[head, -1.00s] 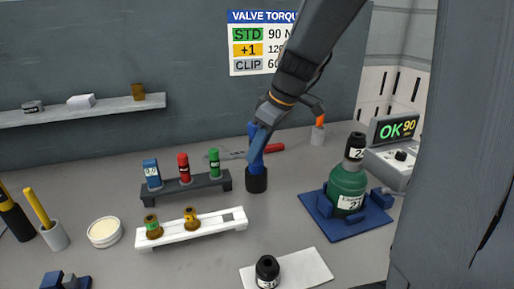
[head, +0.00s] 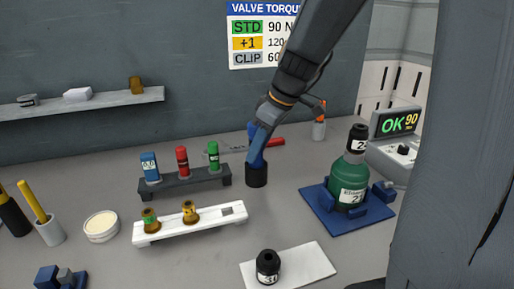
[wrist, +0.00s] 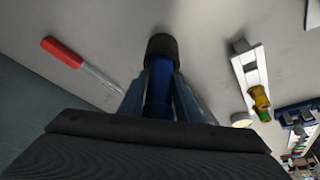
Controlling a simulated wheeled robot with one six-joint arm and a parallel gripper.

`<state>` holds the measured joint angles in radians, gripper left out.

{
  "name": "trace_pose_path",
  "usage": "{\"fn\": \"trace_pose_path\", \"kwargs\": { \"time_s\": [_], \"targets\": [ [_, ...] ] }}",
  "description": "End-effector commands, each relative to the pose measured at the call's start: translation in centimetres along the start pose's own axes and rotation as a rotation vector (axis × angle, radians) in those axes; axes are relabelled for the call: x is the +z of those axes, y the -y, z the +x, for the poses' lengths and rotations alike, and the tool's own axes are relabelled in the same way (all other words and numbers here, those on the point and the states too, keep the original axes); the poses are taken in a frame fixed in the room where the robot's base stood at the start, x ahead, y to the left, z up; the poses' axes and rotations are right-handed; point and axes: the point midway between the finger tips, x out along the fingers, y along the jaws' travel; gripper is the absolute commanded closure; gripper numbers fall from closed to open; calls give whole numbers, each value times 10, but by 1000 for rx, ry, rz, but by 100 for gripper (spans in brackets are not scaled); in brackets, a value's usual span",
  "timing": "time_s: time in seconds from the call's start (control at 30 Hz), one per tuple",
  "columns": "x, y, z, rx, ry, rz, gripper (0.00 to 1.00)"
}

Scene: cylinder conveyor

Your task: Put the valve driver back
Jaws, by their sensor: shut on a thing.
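The valve driver is a blue-handled tool (head: 257,150), upright over the bench with its lower end in a black cup (head: 257,176). In the wrist view its blue body (wrist: 158,88) runs between my fingers to the black cup (wrist: 162,46). My gripper (head: 260,138) is shut on the blue body just above the cup. The driver's lower end is hidden by the cup, so I cannot tell how deep it sits.
A dark rack (head: 200,182) with blue, red and green pieces and a white rack (head: 205,226) with brass valves stand left. A green cylinder (head: 348,188) stands on a blue base (head: 320,208) at right.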

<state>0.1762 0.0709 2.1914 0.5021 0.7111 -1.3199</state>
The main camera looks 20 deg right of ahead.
Motion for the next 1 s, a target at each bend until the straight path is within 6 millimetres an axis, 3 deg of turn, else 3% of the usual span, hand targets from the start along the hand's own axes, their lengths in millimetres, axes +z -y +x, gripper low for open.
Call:
{"fn": "trace_pose_path", "kwargs": {
  "time_s": [0.3, 0.33, 0.47, 0.77, 1.0],
  "targets": [
    [2, -1, 6, 2, -2, 0, 100],
    [2, -1, 6, 2, -2, 0, 68],
    [2, 0, 5, 2, -1, 0, 47],
    [3, 0, 6, -1, 1, 0, 47],
    [-2, 0, -5, 0, 0, 0, 47]
  ]
}}
